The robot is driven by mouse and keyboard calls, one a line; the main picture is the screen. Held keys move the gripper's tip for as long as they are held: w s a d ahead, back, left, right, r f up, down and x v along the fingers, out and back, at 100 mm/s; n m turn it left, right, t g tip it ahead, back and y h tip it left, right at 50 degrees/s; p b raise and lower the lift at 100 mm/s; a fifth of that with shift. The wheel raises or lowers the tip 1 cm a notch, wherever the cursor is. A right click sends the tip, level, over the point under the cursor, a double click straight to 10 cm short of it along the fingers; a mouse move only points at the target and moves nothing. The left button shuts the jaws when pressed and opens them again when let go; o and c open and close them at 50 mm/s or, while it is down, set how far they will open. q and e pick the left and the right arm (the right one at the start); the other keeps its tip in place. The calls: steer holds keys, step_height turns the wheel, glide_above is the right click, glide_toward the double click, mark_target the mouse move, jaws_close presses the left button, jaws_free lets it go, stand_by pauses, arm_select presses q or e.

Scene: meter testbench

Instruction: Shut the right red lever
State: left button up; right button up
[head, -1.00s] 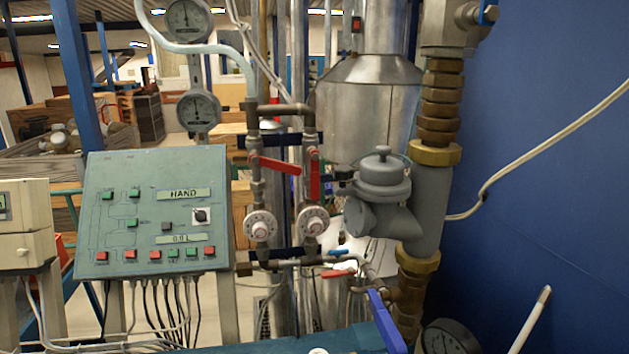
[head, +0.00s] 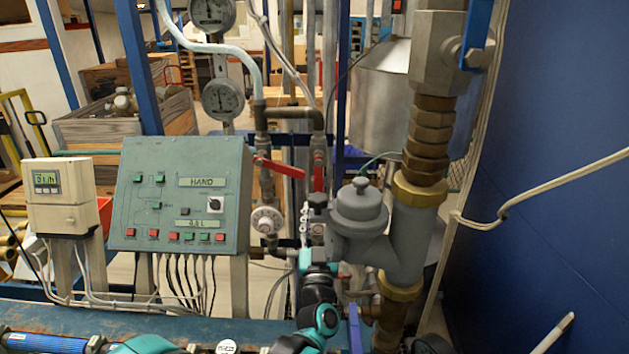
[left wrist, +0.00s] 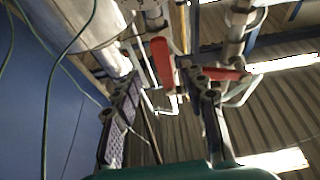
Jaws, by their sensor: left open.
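The right red lever (head: 319,174) hangs down along the right vertical pipe in the head view. The left red lever (head: 281,169) points sideways to the right, slightly downward. My left gripper (head: 317,205) is just below the right lever, in front of the right pipe, and partly covers that pipe's lower part. In the left wrist view my open left gripper (left wrist: 168,88) has its fingers spread, with the right red lever (left wrist: 163,62) showing between and beyond them. The left lever (left wrist: 225,74) lies beyond the other finger. Contact cannot be told. My right gripper is out of view.
A grey valve body (head: 361,215) and thick brass-fitted pipe (head: 428,150) stand close to the right of my left gripper. The control panel (head: 180,195) and a dial (head: 266,220) are to the left. A blue wall (head: 560,130) bounds the right.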

mark_target(319, 189)
arm_select(q)
steer(key=x, duration=0.7)
steer(key=shift+w+a+r, duration=0.2)
steer(key=shift+w, duration=0.05)
steer(key=shift+d, duration=0.1)
jaws_close()
